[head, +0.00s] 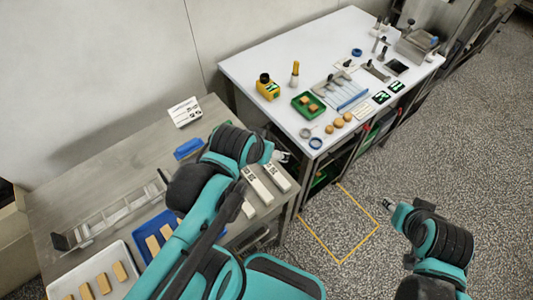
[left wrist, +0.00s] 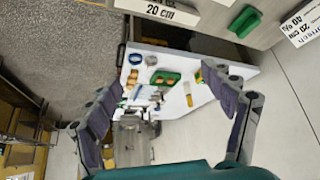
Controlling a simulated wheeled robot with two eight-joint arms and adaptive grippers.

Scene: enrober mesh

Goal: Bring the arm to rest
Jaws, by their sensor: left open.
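My left arm (head: 205,200) is teal and black and reaches over the metal bench from the bottom of the head view. Its gripper (head: 284,157) is near the bench's right end, partly hidden by the wrist. In the left wrist view, the left gripper (left wrist: 168,92) has its two dark fingers wide apart, with nothing between them. My right arm (head: 440,245) is at the lower right over the floor. Its small gripper (head: 388,204) points left, clear of the tables; its jaws are too small to read.
The metal bench (head: 120,160) holds a white tray (head: 125,286) of bars, a blue tray (head: 140,236), a metal rack (head: 115,212) and labelled blocks (head: 257,186). The white table (head: 270,55) holds a green tray (head: 308,104) and tools. Floor inside the yellow outline (head: 338,225) is clear.

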